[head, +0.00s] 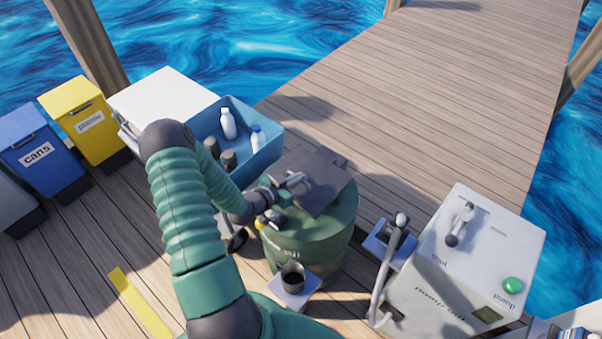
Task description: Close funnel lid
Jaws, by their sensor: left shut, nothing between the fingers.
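A green drum (322,248) stands on the wooden deck in the middle of the head view. A dark square funnel lid (325,192) lies over the drum's top, and I see no open funnel mouth. It looks about flat, but I cannot tell whether it is fully down. My left gripper (300,181) is at the lid's left side, above the drum's top. It is shut with nothing held. I cannot tell whether it touches the lid. My arm and gripper hide part of the drum's left side. My right gripper is not in view.
A blue crate (262,172) with bottles stands behind the drum. A white pump box (470,262) with a hose (381,285) is at right. A small dark cup (293,275) is in front of the drum. Yellow (88,122) and blue (40,153) bins stand at left.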

